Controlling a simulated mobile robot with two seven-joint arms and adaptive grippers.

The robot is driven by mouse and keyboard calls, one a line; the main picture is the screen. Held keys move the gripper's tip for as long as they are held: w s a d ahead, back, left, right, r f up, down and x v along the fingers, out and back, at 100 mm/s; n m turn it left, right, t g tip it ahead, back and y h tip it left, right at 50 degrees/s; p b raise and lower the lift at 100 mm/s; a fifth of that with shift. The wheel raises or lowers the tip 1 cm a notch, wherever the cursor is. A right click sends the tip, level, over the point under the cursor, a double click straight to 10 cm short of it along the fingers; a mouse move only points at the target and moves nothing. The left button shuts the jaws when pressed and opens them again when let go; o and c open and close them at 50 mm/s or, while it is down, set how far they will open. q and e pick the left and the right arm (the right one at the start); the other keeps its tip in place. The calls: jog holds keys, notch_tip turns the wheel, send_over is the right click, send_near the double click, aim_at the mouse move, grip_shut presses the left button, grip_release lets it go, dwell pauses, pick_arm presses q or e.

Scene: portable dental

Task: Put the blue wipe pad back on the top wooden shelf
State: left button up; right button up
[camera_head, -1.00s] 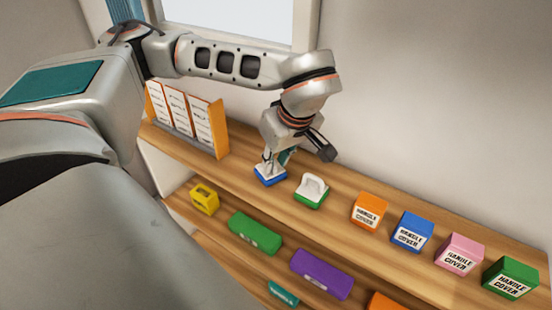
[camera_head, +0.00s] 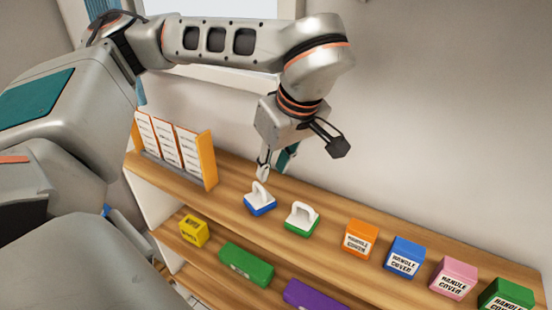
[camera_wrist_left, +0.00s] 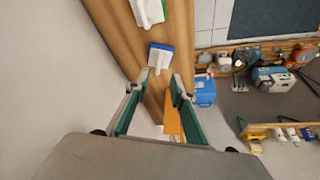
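The blue wipe pad (camera_head: 258,209), a blue base with a white loop handle, rests upright on the top wooden shelf (camera_head: 330,228). It stands left of a similar green pad (camera_head: 301,227) with a small gap. My left gripper (camera_head: 274,166) is above and slightly behind the blue pad, apart from its handle. In the left wrist view the gripper (camera_wrist_left: 159,82) has its fingers spread with nothing between them, and the blue pad (camera_wrist_left: 162,48) lies just beyond the tips. My right gripper is not in view.
Orange (camera_head: 361,240), blue (camera_head: 404,258), pink (camera_head: 453,278) and green handle-cover boxes stand right on the top shelf. An orange-ended rack (camera_head: 207,160) stands left. Yellow (camera_head: 193,231), green (camera_head: 246,264) and purple (camera_head: 313,296) items sit on the lower shelf. The wall is close behind.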

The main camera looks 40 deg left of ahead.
pick_arm(q)
jog(key=shift+v, duration=1.3)
